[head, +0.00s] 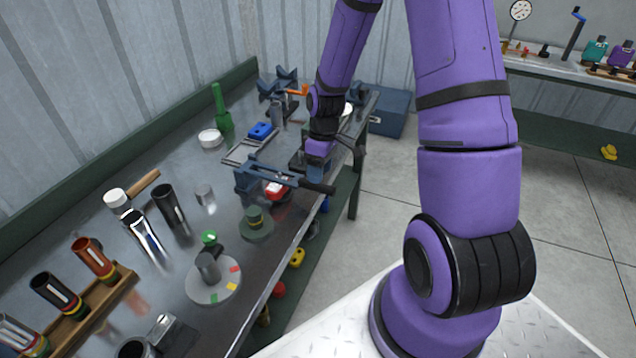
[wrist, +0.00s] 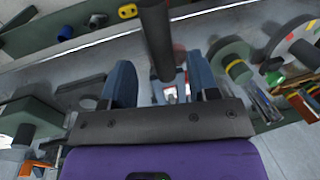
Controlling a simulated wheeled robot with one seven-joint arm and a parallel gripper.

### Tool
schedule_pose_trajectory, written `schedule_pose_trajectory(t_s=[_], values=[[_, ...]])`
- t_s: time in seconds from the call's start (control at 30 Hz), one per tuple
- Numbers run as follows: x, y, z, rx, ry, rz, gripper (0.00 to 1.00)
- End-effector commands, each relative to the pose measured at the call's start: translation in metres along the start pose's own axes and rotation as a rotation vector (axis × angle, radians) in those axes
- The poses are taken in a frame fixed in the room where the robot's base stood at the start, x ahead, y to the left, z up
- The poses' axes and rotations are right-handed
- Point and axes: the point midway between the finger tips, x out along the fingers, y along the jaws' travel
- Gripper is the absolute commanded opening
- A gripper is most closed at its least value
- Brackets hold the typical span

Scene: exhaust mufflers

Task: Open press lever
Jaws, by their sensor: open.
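The blue press (head: 248,182) stands on the metal bench. Its blue lever bar (head: 285,180) runs out to the right, about level, and ends in a black handle (head: 318,188). A red and white part (head: 276,190) sits under the bar. My gripper (head: 316,168) is right behind the handle end, pointing down. In the wrist view my gripper (wrist: 161,82) has its two blue fingers apart. A dark rod (wrist: 155,38), which looks like the handle, comes down from the top edge into the gap between them. I cannot tell whether the fingers touch it.
A round green base (head: 256,229) and a grey disc with coloured patches (head: 213,292) stand nearer on the bench. The bench's right edge is close to the handle.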

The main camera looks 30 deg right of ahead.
Motion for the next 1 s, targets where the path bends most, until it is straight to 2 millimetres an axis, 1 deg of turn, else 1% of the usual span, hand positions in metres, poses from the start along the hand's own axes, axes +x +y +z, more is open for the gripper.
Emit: schedule_pose_trajectory(t_s=[0.03,0.1,0.3,0.43,0.67,0.7,0.77,0.8,0.93,1.0], values=[[0.009,-0.001,0.000,-0.001,-0.003,-0.003,0.55],[0.019,-0.001,0.000,-0.001,-0.003,-0.003,0.55],[0.037,-0.001,0.000,0.000,-0.001,-0.001,0.55],[0.041,-0.001,0.000,0.000,-0.001,0.000,0.55],[0.042,0.000,0.000,0.000,0.000,0.001,0.55],[0.042,0.000,0.000,0.000,0.000,0.001,0.52],[0.042,0.000,0.000,0.000,0.000,0.001,0.39],[0.042,0.000,0.000,0.000,0.000,0.001,0.29],[0.041,0.000,0.000,0.000,0.000,0.001,0.00],[0.041,0.000,0.000,0.000,0.000,0.001,0.00]])
